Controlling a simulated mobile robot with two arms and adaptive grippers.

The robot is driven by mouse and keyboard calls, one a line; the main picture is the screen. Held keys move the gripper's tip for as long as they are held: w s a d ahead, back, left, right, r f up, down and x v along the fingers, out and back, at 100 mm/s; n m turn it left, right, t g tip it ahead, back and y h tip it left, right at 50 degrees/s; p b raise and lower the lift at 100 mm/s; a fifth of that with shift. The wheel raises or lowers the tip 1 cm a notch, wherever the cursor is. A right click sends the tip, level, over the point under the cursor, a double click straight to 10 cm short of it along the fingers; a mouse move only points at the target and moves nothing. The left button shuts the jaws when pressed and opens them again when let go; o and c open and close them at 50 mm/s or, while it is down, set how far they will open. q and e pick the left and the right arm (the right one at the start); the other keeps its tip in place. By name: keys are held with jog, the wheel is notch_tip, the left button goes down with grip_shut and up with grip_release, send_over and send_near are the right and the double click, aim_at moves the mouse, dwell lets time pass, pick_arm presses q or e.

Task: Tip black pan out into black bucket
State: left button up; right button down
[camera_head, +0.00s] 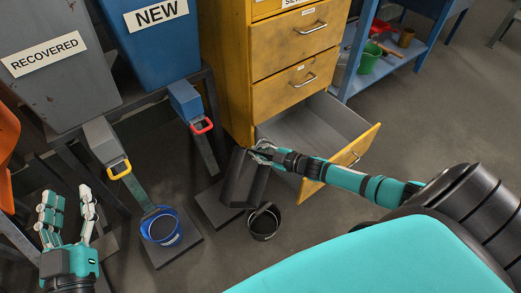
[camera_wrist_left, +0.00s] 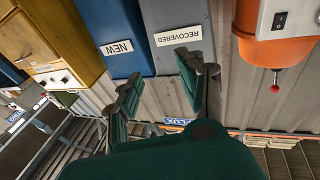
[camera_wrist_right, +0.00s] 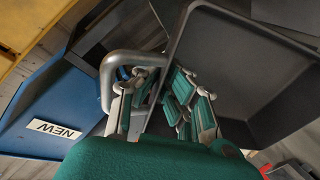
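The black pan (camera_head: 243,180) hangs tilted in front of the yellow cabinet, its lower end just up and left of the black bucket (camera_head: 263,234) in the head view. My right gripper (camera_head: 264,153) is at its upper end.
A blue bucket (camera_head: 161,232) stands on a dark plate left of the black bucket. An open drawer (camera_head: 310,125) juts from the yellow cabinet (camera_head: 225,70) beside my right arm. NEW (camera_head: 150,50) and RECOVERED (camera_head: 50,85) bins stand behind.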

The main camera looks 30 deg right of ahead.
pick_arm(q)
jog(key=shift+a+f+g+y, duration=0.2)
jog(key=shift+f+g+y, duration=0.2)
jog(key=shift+f+g, duration=0.75)
pick_arm(e)
jog(key=shift+w, duration=0.25)
pick_arm(q)
jog(key=shift+f+t, duration=0.3)
jog(key=shift+t, duration=0.05)
pick_arm(e)
jog(key=shift+a, duration=0.1)
